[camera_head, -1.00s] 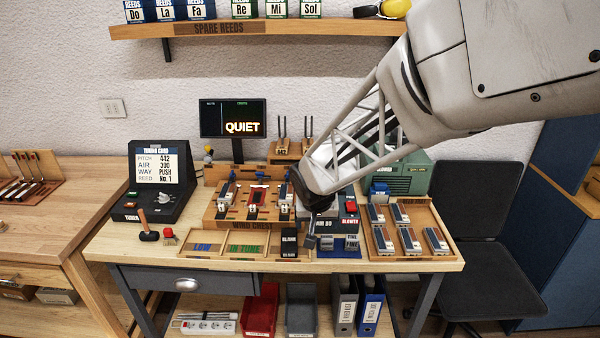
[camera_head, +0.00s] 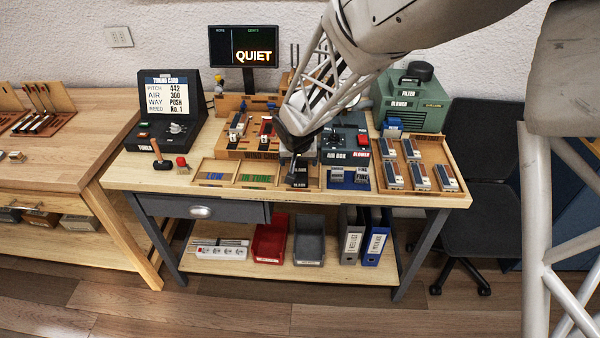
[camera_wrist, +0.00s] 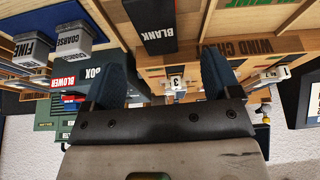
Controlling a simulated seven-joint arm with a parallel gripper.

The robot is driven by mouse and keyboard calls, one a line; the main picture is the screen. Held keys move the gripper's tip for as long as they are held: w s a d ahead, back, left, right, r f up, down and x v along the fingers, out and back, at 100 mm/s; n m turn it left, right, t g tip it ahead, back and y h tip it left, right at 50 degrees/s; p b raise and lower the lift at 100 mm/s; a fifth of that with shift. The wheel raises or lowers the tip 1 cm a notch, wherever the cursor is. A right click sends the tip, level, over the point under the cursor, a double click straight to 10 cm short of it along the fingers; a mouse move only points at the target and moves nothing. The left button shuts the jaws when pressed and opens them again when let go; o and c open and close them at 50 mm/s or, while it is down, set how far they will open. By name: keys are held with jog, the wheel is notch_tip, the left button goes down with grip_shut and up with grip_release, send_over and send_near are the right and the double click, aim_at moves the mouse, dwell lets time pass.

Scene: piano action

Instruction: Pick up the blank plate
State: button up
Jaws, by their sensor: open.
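The blank plate is a black block marked BLANK (camera_wrist: 155,26); it stands at the top middle of the wrist view. In the head view the blank plate (camera_head: 299,181) is at the table's front, right of the IN TUNE tray. My gripper (camera_wrist: 166,66) is open, with its two dark fingers apart and nothing held between them. In the wrist view the plate is beyond the fingertips, between their lines. In the head view my gripper (camera_head: 297,155) is just behind and above the plate; the fingers are hard to make out. The gap between fingers and plate cannot be judged.
The wind chest (camera_head: 243,147) with upright parts is behind left. Trays marked LOW (camera_head: 213,177) and IN TUNE (camera_head: 257,181) lie left. The COARSE and FINE blocks (camera_wrist: 62,41) are close by, as is the air box (camera_head: 345,146). A wooden tray (camera_head: 434,153) of reeds is right.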

aim_at(300, 170)
jog(key=shift+x, duration=1.05)
jog(key=shift+x, duration=2.55)
jog(key=shift+d, duration=0.15)
jog(key=c, duration=1.1)
jog(key=shift+r, duration=0.15)
